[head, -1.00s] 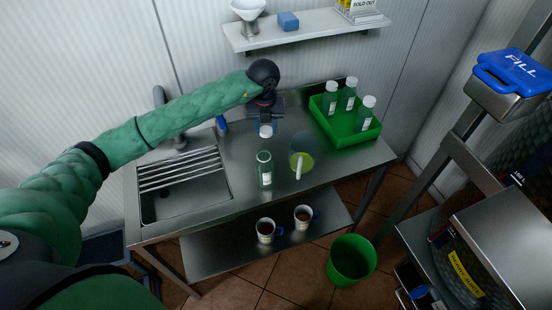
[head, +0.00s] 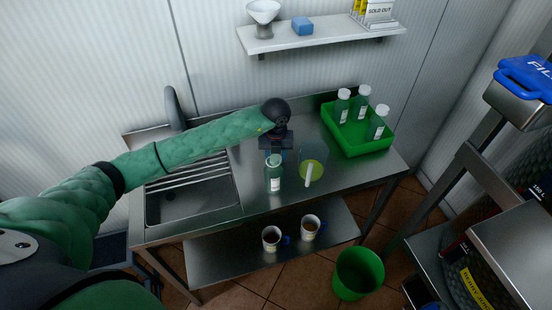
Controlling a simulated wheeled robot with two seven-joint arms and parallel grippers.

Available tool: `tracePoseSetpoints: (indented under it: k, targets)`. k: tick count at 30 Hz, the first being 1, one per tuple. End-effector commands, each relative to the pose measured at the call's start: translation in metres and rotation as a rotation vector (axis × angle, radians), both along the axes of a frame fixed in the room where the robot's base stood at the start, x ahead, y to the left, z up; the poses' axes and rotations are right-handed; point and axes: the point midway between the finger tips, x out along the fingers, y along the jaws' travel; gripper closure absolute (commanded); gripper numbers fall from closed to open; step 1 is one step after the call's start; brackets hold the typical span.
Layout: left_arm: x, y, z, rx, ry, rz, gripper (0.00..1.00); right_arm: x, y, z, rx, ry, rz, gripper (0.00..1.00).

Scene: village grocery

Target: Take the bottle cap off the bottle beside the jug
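The green bottle (head: 274,182) with a white label stands on the steel counter, left of the clear jug (head: 313,155). The jug holds yellow-green liquid and has a pale handle facing me. The white bottle cap (head: 274,159) is at the top of the bottle and hides its mouth. I cannot tell whether it is seated or just above it. My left gripper (head: 275,152) points down right over the bottle, its fingers at the cap and seemingly shut on it. The fingertips are small and partly hidden. My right gripper is not in view.
A green crate (head: 365,150) with several capped bottles stands at the counter's right. A sink with a rack (head: 190,175) is at the left. Two mugs (head: 272,238) are on the lower shelf. A green bin (head: 358,273) stands on the floor. A wall shelf (head: 320,37) hangs above.

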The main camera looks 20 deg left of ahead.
Motion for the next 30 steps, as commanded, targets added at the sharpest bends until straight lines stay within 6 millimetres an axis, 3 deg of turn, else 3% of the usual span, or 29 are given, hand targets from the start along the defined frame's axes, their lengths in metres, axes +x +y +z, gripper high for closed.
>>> tracePoseSetpoints:
  k: [5,15,16,18,30]
  targets:
    - [0.000,0.000,-0.005,0.000,-0.002,0.000,0.90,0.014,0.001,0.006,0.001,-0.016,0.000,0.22]
    - [0.000,0.000,-0.008,0.000,-0.002,0.000,0.90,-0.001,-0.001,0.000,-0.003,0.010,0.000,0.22]
    - [0.000,0.000,-0.007,0.000,-0.002,0.000,0.57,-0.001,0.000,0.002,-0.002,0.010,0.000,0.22]
    - [0.000,0.000,-0.007,0.000,-0.002,0.000,0.43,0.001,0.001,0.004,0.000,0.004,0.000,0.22]
    - [0.000,0.000,-0.003,0.000,-0.002,-0.001,0.41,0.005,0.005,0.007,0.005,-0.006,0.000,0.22]
